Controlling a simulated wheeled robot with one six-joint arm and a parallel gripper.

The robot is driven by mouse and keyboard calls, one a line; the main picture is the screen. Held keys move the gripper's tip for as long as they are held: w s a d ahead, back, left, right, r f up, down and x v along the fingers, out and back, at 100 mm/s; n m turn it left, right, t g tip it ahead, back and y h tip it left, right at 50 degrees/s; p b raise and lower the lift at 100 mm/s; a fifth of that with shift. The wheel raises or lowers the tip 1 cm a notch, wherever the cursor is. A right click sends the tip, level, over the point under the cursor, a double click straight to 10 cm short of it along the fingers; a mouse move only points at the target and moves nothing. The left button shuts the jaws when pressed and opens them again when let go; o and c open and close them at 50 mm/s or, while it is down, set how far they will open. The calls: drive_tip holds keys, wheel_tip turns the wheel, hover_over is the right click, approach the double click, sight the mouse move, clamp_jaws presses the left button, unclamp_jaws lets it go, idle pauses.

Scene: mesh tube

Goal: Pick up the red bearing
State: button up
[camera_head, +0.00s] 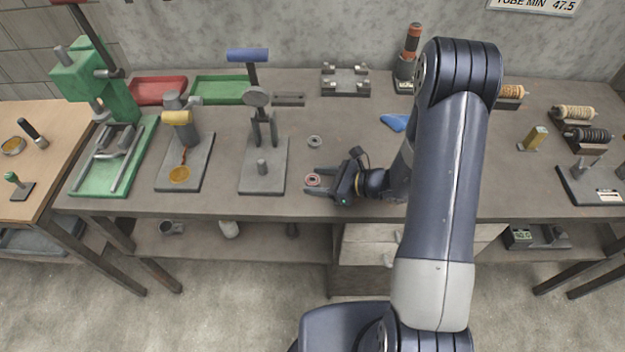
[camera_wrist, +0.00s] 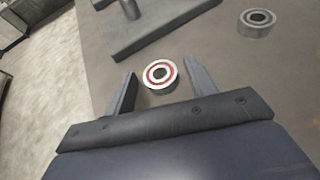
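The red bearing (camera_head: 312,180) is a small ring with a red band, lying on the grey workbench (camera_head: 350,130) near its front edge. It also shows in the wrist view (camera_wrist: 160,75) as a metal ring with a red seal around a dark hole. My gripper (camera_head: 316,181) reaches in from the right at bench height. Its two fingers stand apart, one on each side of the bearing, in the wrist view (camera_wrist: 160,90).
A plain grey bearing (camera_head: 314,141) lies farther back on the bench. A press stand with a flat base (camera_head: 262,178) stands just left of my gripper. A blue object (camera_head: 394,122) lies behind my arm. The bench's front edge is close to the gripper.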

drive_tip(key=c, duration=0.9)
drive_tip(key=shift+r, duration=0.15)
